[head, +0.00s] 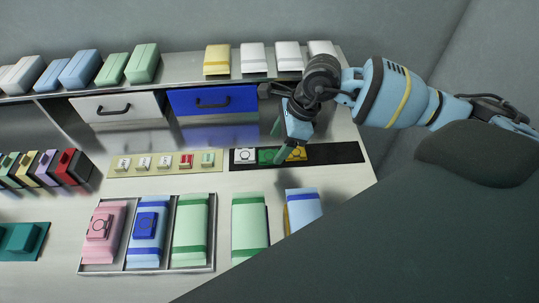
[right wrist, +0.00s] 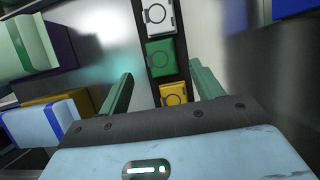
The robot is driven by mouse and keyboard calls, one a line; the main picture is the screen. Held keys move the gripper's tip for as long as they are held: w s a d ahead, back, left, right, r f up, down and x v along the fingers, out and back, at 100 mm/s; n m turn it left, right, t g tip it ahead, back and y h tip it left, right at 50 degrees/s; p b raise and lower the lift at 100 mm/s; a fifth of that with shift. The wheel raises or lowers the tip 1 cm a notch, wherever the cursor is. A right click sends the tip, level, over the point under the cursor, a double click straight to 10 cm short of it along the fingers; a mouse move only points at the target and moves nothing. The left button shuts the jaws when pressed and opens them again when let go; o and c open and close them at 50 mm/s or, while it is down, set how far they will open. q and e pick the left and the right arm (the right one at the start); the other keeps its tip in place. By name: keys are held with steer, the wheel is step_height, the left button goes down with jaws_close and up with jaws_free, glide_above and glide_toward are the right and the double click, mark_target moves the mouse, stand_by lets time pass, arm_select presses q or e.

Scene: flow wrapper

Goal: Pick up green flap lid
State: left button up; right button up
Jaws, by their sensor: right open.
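The green flap lid (head: 266,155) lies in a black strip holder (head: 335,152) on the table, between a white lid (head: 245,155) and a yellow lid (head: 296,154). My right gripper (head: 285,131) is just above this strip, near the green and yellow lids, and partly hides them. In the right wrist view the green lid (right wrist: 161,53), with a dark ring on top, lies ahead between the two open green fingers (right wrist: 163,76). The yellow lid (right wrist: 173,95) is nearer the palm. The right gripper holds nothing. My left gripper is out of view.
A tray (head: 215,269) with pink, blue and green packs stands at the front. A green pack (head: 249,222) and a blue pack (head: 302,207) stand right of it. A beige strip (head: 118,170) of small blocks lies left. Behind are a blue drawer (head: 190,101) and a shelf of packs.

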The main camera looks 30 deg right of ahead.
mark_target(270, 155)
steer(key=shift+x, duration=1.9)
steer(key=shift+w+d, duration=0.1)
steer(key=shift+d, duration=0.05)
steer(key=shift+c, duration=0.4)
steer(key=c, duration=1)
